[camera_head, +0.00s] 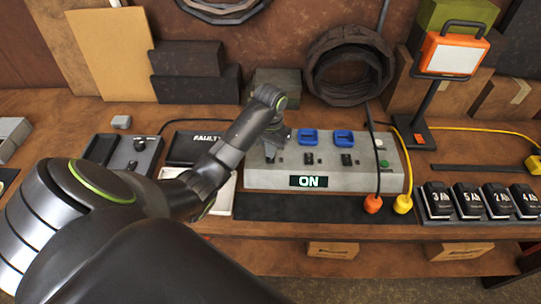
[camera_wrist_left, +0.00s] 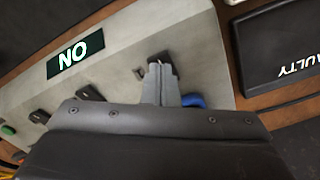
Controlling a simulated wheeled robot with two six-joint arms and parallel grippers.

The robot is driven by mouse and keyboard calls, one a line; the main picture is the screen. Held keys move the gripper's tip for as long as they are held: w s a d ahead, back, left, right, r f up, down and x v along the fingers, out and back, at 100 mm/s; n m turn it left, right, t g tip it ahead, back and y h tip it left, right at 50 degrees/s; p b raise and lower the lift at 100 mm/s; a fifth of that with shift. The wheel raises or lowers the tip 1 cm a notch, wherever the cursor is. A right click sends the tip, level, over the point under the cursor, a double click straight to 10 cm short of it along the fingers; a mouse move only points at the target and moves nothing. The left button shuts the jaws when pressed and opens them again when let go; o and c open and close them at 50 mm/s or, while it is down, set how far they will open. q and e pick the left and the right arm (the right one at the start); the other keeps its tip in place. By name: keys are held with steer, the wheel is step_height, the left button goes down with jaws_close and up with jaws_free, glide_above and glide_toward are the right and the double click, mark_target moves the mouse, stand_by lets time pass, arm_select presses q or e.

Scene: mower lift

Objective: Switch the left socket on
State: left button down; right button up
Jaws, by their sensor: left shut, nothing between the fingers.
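A grey socket box (camera_head: 330,177) stands on the bench with a display (camera_head: 309,182) reading "ON". Two blue sockets (camera_head: 308,136) show on its top, with black switches (camera_head: 309,158) in front of them. My left gripper (camera_head: 277,136) is over the left end of the box, shut and empty, and hides most of the left socket. In the left wrist view the closed fingertips (camera_wrist_left: 160,75) are at the leftmost switch (camera_wrist_left: 164,57). A bit of blue socket (camera_wrist_left: 193,100) shows beside the fingers. I cannot tell whether they touch the switch. My right gripper is not in view.
A black "FAULTY" box (camera_head: 195,148) lies to the left. Several black battery packs (camera_head: 468,200) stand at right. A work lamp (camera_head: 453,54) stands behind.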

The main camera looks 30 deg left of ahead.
mark_target(270, 160)
arm_select(q)
steer(key=shift+f, duration=0.9)
stand_by(0.5)
steer(key=shift+r, duration=0.1)
step_height(270, 160, up, 7)
steer(key=p, duration=0.8)
stand_by(0.5)
